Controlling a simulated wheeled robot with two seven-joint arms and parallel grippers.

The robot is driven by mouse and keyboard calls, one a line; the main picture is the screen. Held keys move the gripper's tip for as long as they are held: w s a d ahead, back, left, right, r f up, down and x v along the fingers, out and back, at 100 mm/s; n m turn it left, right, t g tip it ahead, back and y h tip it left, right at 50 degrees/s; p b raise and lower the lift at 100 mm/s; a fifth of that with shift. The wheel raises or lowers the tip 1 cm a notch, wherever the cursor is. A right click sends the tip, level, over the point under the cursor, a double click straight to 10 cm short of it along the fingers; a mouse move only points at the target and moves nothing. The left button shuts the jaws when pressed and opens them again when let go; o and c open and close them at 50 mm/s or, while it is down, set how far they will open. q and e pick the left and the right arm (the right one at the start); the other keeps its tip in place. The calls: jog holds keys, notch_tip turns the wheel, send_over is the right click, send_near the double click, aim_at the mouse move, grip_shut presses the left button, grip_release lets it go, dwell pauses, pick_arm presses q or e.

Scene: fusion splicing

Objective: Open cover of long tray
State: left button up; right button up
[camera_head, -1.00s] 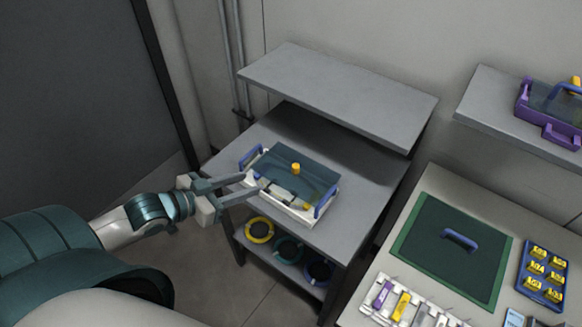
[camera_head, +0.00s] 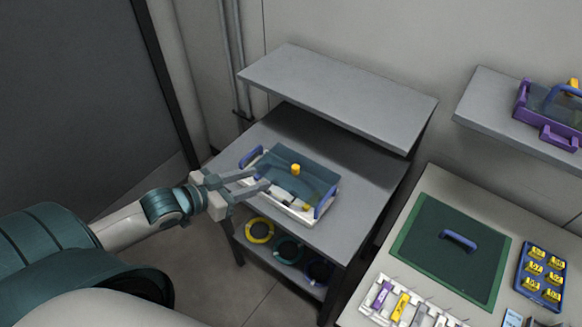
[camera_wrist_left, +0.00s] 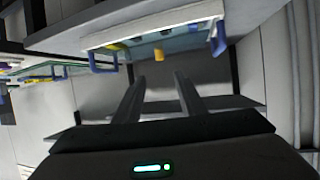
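The long tray (camera_head: 282,209) is a white box with blue end handles on the grey shelf table. Its dark translucent cover (camera_head: 309,180) lies over it, with a yellow knob (camera_head: 295,169) on top. In the left wrist view the tray (camera_wrist_left: 150,29) is near the top, with the yellow knob (camera_wrist_left: 158,55) hanging into view. My left gripper (camera_head: 262,180) is at the tray's near left side, fingers apart and empty. The fingers (camera_wrist_left: 158,84) also show apart in the left wrist view, short of the knob. My right gripper is not in view.
A grey upper shelf (camera_head: 340,92) stands above the table's back part. Yellow, green and blue rings (camera_head: 259,230) lie on the lower shelf. A purple tray (camera_head: 548,113) sits on another shelf.

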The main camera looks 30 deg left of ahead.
aim_at(294, 168)
pick_arm(q)
jog(key=p+x, duration=0.2)
jog(key=x, duration=1.1)
jog(key=shift+w, duration=0.15)
jog(key=shift+w+d+f+p, duration=0.2)
jog(key=shift+w+f+p, duration=0.1)
jog(key=shift+w, duration=0.1)
jog(key=shift+c, duration=0.2)
grip_shut()
